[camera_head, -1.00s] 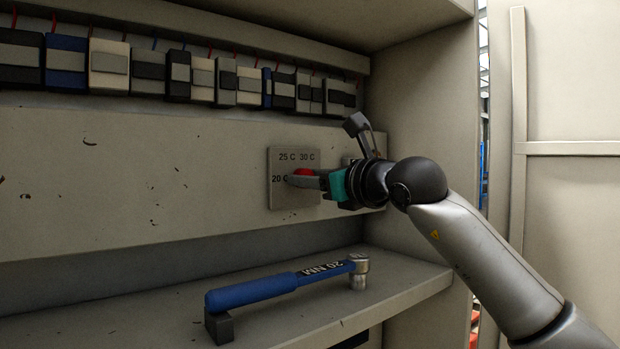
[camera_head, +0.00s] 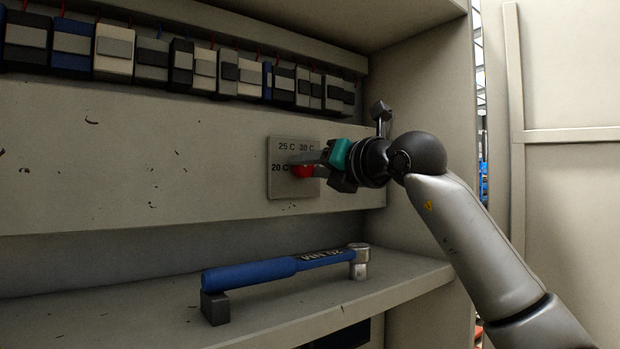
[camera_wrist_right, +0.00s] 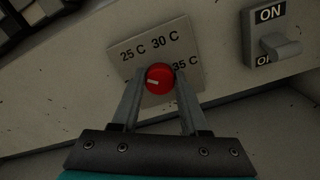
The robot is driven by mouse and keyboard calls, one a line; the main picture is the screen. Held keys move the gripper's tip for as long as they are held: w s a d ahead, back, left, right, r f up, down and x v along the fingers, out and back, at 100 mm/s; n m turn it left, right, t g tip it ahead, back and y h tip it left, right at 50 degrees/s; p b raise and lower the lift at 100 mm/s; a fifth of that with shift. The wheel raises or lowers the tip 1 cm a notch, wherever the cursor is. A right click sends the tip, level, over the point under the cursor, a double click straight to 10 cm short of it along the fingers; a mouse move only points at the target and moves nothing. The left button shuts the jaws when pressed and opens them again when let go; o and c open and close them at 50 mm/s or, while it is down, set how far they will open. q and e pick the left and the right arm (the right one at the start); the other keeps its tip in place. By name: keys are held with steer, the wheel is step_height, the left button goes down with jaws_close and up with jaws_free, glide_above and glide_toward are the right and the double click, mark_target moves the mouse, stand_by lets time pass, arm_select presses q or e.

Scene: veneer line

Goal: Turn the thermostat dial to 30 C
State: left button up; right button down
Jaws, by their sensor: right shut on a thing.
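The thermostat plate (camera_head: 276,185) is a square grey panel on the wall, with 20 C, 25 C and 30 C legible in the head view. In the right wrist view its plate (camera_wrist_right: 185,45) also shows 35 C. The red round dial (camera_wrist_right: 159,78) has a short white mark on its left side, away from 30 C, toward the left finger. My right gripper (camera_head: 305,160) is shut on the dial, one finger on each side. Its fingers partly cover the plate, and 20 C is hidden in the wrist view. My left gripper is not in view.
A lever switch (camera_wrist_right: 281,46) marked ON is right of the plate in the wrist view. A blue torque wrench (camera_head: 250,275) lies on a holder on the shelf (camera_head: 380,293) below. A row of breaker modules (camera_head: 151,60) runs above. The cabinet side wall stands close behind my right wrist.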

steer(key=m+b, duration=0.1)
steer(key=m, duration=0.2)
steer(key=shift+f+m+b, duration=0.1)
steer(key=shift+m+b, duration=0.2)
steer(key=shift+m, duration=0.1)
steer(key=m+b, duration=0.1)
steer(key=m, duration=0.3)
steer(key=shift+m+b, duration=0.3)
steer(key=shift+b, duration=0.1)
steer(key=m+b, duration=0.1)
steer(key=m, duration=0.2)
steer(key=shift+f, duration=0.1)
steer(key=m+b, duration=0.1)
steer(key=m, duration=0.3)
steer(key=shift+m, duration=0.3)
steer(key=shift+c, duration=2.1)
jaws_free()
steer(key=shift+d, duration=0.1)
